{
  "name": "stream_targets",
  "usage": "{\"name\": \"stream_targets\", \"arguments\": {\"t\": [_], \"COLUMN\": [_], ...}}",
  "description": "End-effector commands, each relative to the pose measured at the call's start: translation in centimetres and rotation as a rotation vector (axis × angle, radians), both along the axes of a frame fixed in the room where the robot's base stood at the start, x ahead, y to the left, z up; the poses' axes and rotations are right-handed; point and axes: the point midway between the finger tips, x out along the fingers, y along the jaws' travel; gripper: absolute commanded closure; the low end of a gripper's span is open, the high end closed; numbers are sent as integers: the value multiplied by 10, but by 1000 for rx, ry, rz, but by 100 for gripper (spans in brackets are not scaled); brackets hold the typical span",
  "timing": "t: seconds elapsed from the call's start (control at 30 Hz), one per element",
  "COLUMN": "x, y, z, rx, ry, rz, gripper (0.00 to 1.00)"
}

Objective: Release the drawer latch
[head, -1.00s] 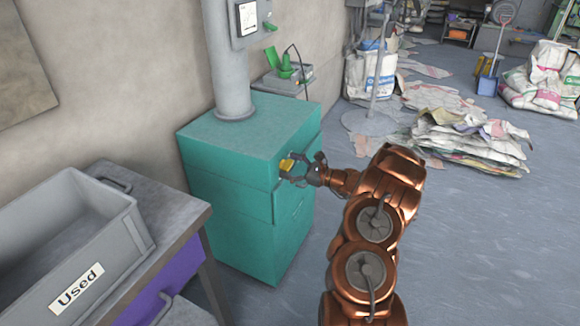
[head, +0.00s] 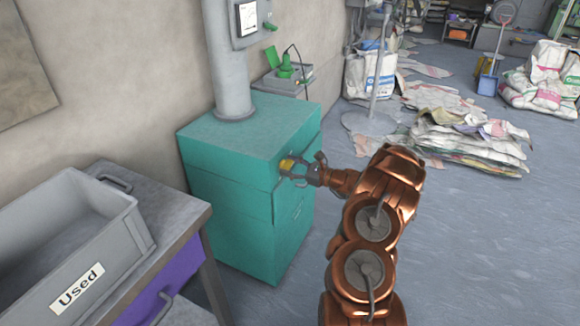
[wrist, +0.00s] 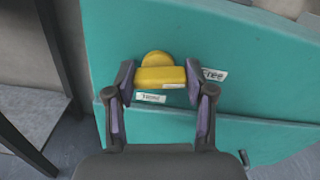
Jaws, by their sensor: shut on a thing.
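The yellow drawer latch (head: 287,165) is on the front of the teal cabinet (head: 235,185), above the drawer seam. In the wrist view the latch (wrist: 160,77) lies level, a flat bar with a round hub behind it. A "Free" label (wrist: 213,75) is to its right and another small label (wrist: 151,98) is below it. My gripper (head: 296,167) is at the latch, and in the wrist view its fingers (wrist: 160,80) are on the two ends of the bar, shut on it. The drawer front (head: 293,215) below looks closed.
A grey bin marked "Used" (head: 135,228) stands on a bench at the left. A grey pipe (head: 228,60) rises from the cabinet top. Paper sacks (head: 470,140) lie at the back right.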

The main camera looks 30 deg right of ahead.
Motion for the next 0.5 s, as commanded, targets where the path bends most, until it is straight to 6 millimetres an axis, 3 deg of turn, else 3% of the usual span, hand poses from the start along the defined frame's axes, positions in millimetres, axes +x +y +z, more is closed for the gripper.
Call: {"name": "stream_targets", "arguments": {"t": [0.5], "x": [0], "y": [0], "z": [-1], "rx": [218], "ry": [132], "rz": [-1], "gripper": [81]}}
